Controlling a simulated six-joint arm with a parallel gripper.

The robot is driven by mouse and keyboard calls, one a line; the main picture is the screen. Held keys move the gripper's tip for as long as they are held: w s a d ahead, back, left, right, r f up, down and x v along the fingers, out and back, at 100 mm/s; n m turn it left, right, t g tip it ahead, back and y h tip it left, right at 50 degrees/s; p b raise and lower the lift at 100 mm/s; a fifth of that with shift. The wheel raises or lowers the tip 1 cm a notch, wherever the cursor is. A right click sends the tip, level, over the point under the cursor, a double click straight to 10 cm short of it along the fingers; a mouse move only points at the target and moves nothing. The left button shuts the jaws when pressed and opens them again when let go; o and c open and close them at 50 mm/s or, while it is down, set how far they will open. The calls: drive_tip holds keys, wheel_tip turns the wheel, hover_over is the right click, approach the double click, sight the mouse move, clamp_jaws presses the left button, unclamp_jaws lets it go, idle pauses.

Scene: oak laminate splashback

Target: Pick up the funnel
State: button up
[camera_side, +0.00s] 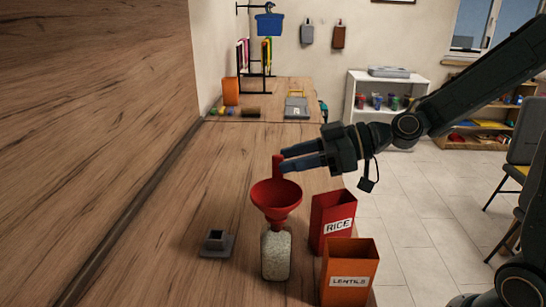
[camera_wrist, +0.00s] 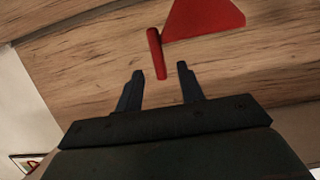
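The red funnel (camera_side: 276,198) sits upright in the mouth of a clear bottle (camera_side: 276,257) filled with pale grains. Its upright handle (camera_side: 278,168) rises from the rim. My gripper (camera_side: 284,160) reaches in from the right at the height of the handle, fingers pointing left. In the wrist view, part of the funnel cone (camera_wrist: 205,18) is cut off at the top edge. The near end of its handle lies between the tips of my open gripper (camera_wrist: 160,70), with a gap on both sides. Nothing is held. The funnel's spout is hidden in the bottle.
A red RICE box (camera_side: 333,222) and an orange LENTILS box (camera_side: 350,270) stand right of the bottle, near the counter's right edge. A small grey stand (camera_side: 216,243) is on the left. The wooden splashback (camera_side: 90,120) runs along the left. The counter behind the funnel is mostly clear.

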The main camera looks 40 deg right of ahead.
drive_tip(key=x, duration=0.5)
drive_tip(key=shift+a+f, duration=0.1)
drive_tip(key=shift+f, duration=0.05)
idle(0.6)
clamp_jaws()
